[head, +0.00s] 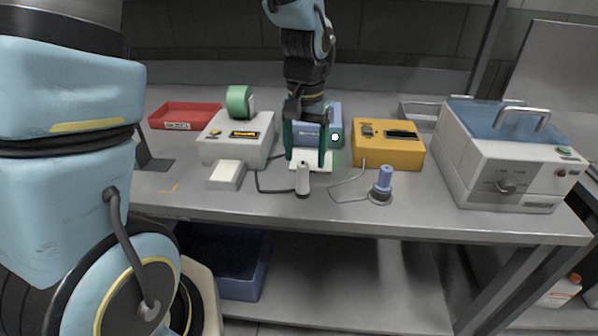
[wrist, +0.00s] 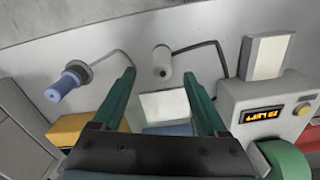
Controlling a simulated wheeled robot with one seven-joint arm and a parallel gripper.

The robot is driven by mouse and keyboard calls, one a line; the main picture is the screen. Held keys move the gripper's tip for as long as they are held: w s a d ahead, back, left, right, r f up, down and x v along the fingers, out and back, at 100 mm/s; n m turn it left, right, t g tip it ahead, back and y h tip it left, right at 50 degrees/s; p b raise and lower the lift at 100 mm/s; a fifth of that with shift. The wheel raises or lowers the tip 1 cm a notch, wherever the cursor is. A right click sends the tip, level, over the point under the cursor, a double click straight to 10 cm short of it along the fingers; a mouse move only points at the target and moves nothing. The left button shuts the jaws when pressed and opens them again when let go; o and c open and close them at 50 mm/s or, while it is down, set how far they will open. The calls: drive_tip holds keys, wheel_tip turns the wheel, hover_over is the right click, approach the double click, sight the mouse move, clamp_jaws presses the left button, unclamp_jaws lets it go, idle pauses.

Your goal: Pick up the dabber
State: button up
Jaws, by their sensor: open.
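Two small corded hand pieces stand near the table's front edge, and I cannot tell for sure which is the dabber. One has a blue-violet handle on a round grey base (head: 383,180); it lies toward the left in the wrist view (wrist: 65,84). The other is a white cylinder (head: 302,179) on a dark cord, just beyond the fingertips in the wrist view (wrist: 162,62). My gripper (head: 306,160) points down, open and empty, its green fingers either side of a white pad (wrist: 165,106). The blue-handled piece is right of my gripper in the head view.
A grey box with an orange display (head: 236,138) and green roll (head: 239,102) stands left; a yellow box (head: 388,147) stands right. A teal-lit device (head: 335,127) is behind my gripper. A white block (head: 227,174), red tray (head: 184,115) and large machine (head: 510,165) also occupy the table (head: 420,220).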

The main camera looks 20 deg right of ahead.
sight(303, 183)
drive_tip(key=shift+w+a+f+p, duration=0.1)
drive_tip(key=shift+f+p, duration=0.45)
drive_tip(key=shift+f, duration=1.65)
drive_tip(key=shift+a+f+p, duration=0.1)
drive_tip(key=shift+f+p, duration=0.4)
drive_tip(key=shift+f, duration=1.7)
drive_tip(key=shift+c, duration=0.2)
clamp_jaws()
